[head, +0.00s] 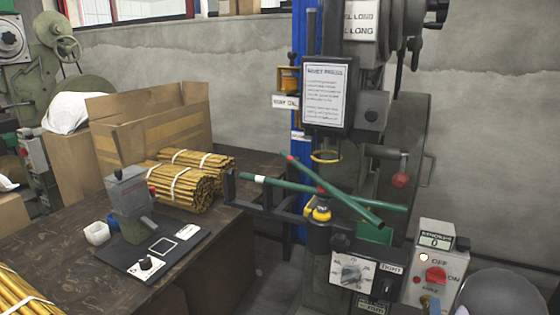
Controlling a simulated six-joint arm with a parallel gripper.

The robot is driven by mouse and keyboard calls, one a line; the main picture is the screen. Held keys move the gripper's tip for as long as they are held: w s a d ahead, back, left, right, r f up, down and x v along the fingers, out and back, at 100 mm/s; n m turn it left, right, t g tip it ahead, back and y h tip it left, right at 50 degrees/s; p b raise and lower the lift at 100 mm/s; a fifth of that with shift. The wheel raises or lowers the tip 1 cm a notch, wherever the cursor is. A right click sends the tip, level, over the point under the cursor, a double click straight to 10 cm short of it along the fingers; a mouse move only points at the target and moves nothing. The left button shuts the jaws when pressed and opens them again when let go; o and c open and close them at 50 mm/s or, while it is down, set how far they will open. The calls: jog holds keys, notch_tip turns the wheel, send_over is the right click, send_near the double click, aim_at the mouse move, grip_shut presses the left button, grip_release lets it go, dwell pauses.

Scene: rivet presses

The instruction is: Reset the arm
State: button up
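My gripper is not in this head view. A rounded grey shape at the bottom right corner is cut off by the frame, and I cannot tell what it is. The rivet press (326,95) stands in the middle with a printed sheet on its front. Two green rods cross at it. One rod (345,203) slants down to the right, with a red band at its upper end. The other rod (290,186) lies nearly level, its left end at a black bracket (229,187). Both pass just above the yellow-topped lower tool (320,213).
A dark table (50,228) on the left holds bundles of yellow rods (185,187), a cardboard box (150,130), a small white cup (97,233) and a grey device (130,200) on a black plate. A dial box (352,270) and a switch box (436,265) stand at the front right.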

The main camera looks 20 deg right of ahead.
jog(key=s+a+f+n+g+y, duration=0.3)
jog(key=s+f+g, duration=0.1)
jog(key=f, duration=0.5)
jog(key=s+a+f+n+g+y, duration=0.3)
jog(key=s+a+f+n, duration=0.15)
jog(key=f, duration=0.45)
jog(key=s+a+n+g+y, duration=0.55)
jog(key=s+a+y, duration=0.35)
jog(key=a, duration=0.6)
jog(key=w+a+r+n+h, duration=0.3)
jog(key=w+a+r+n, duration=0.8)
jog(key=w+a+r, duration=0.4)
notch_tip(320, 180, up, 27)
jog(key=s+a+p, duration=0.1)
jog(key=p, duration=2.8)
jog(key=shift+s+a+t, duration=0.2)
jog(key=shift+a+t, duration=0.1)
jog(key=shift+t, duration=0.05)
